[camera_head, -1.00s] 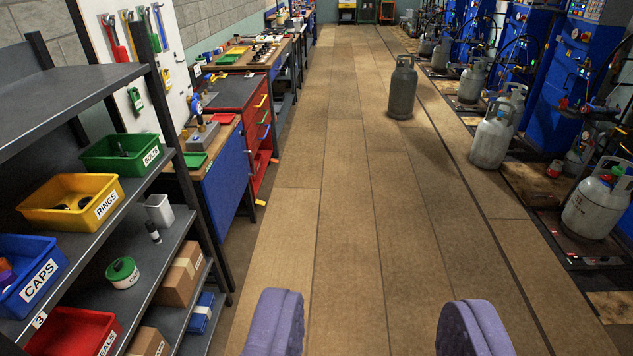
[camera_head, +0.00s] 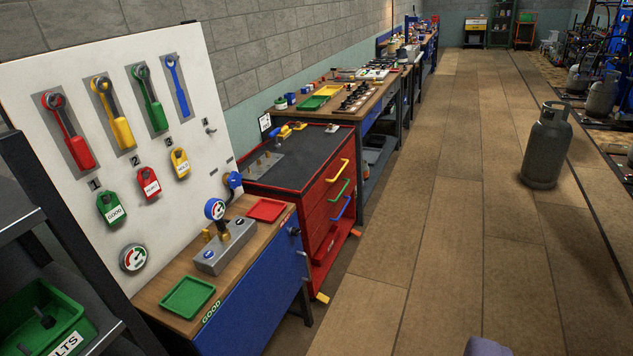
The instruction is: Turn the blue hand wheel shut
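No blue hand wheel can be made out for certain. A small blue part (camera_head: 233,180) shows by the white tool board, behind a blue-rimmed gauge (camera_head: 215,209) on a grey metal block (camera_head: 225,247). The block stands on a wooden-topped bench with a blue side (camera_head: 250,285). Of my gripper, only one purple fingertip (camera_head: 488,347) shows at the bottom edge, over the floor and well away from the bench. The other finger is out of view.
A green tray (camera_head: 187,297) and a red tray (camera_head: 268,209) lie on the bench. A red drawer cabinet (camera_head: 325,205) stands beyond it. A dark shelf with a green bin (camera_head: 45,320) is at lower left. A grey gas cylinder (camera_head: 546,150) stands on the otherwise open floor.

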